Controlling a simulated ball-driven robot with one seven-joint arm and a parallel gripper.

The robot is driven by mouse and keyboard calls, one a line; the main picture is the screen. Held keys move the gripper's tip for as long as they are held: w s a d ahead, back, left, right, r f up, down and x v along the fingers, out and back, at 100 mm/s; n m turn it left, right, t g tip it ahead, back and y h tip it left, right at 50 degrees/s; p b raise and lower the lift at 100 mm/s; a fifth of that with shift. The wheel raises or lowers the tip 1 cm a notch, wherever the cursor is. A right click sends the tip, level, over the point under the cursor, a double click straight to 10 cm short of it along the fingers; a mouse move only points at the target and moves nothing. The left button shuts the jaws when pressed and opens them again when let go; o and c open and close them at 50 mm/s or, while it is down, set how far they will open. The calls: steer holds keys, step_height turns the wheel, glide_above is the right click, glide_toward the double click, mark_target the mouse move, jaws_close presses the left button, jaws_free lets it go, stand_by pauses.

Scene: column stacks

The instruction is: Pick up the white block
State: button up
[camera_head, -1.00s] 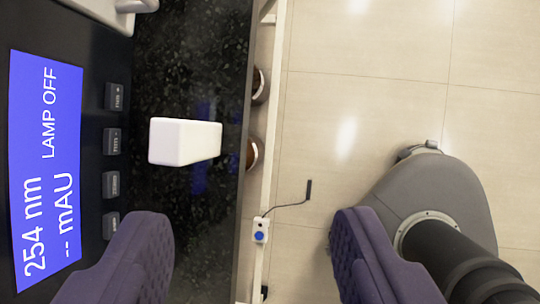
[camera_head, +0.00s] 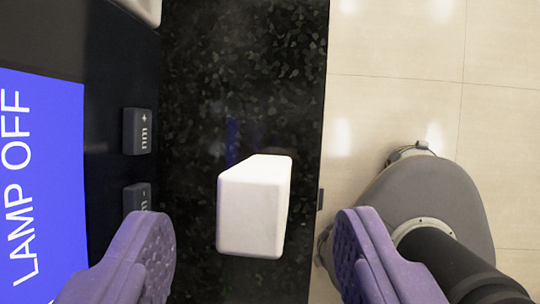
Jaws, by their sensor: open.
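The white block (camera_head: 252,208) stands on the dark speckled counter (camera_head: 240,70), close to the counter's right edge. It is a plain box with rounded edges. My gripper (camera_head: 255,235) is open, with a purple padded finger at the lower left and another at the lower right. The block appears between the two fingers in the picture, with a gap on both sides. I cannot tell the exact height of the fingertips above the counter. Nothing hides the block.
An instrument with a blue screen (camera_head: 40,180) reading "LAMP OFF" and grey buttons (camera_head: 137,131) stands along the left, beside the left finger. The tiled floor (camera_head: 400,60) lies beyond the counter's right edge. The counter above the block is clear.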

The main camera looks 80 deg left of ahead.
steer(key=shift+b+x, duration=0.4)
steer(key=shift+x, duration=0.75)
steer(key=shift+a+r, duration=0.1)
steer(key=shift+r, duration=0.05)
steer(key=c, duration=0.9)
